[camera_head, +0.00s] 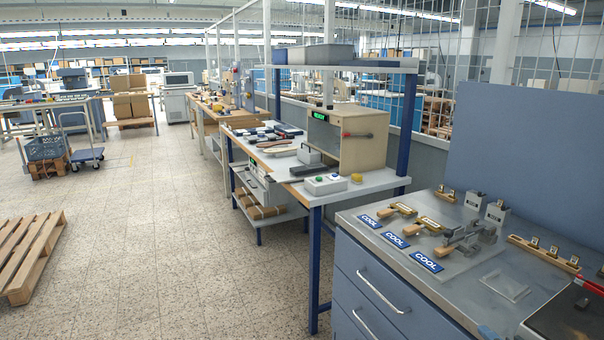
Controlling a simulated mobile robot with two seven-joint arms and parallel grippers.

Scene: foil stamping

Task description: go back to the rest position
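Neither of my grippers nor my arms can be made out in the head view. At the right is a blue drawer bench (395,290) with a grey top. On it lie blue cards marked COOL (425,261) near the front edge. Behind them are brass stamp pieces on wooden blocks (432,224) and small metal fixtures (470,236). A wooden strip with several small brass pieces (543,254) lies farther right. A dark plate device (565,318) sits at the lower right corner, partly cut off by the frame.
A wooden pallet (30,255) lies at the left. The tiled floor (175,240) between them is clear.

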